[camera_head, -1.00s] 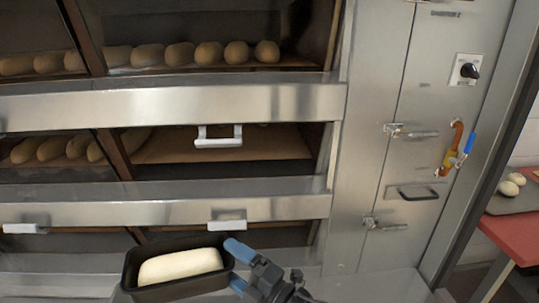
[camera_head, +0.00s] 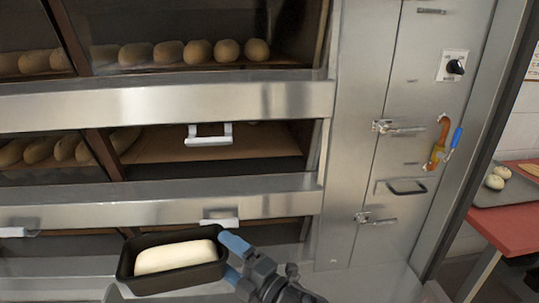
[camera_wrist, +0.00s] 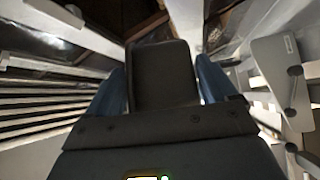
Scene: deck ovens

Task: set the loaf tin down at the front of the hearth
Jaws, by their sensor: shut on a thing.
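The loaf tin (camera_head: 152,283) is a black rectangular pan with pale dough (camera_head: 176,256) in it, roughly level at the lower middle of the head view. My gripper (camera_head: 234,262) with blue fingers is shut on its right end. In the wrist view the dark tin (camera_wrist: 163,75) sits between the two blue fingers. The middle deck of the oven is open, and its brown hearth (camera_head: 205,148) shows bare behind a white handle (camera_head: 209,134). The tin is below and in front of this deck. A lower deck opening (camera_head: 268,231) is partly hidden behind the tin.
Several loaves (camera_head: 198,51) lie on the upper deck, and more (camera_head: 66,147) lie on the middle deck at left. Steel rails (camera_head: 160,198) run across the oven front. A steel panel with latches (camera_head: 398,128) stands at right, beside a red table (camera_head: 512,226).

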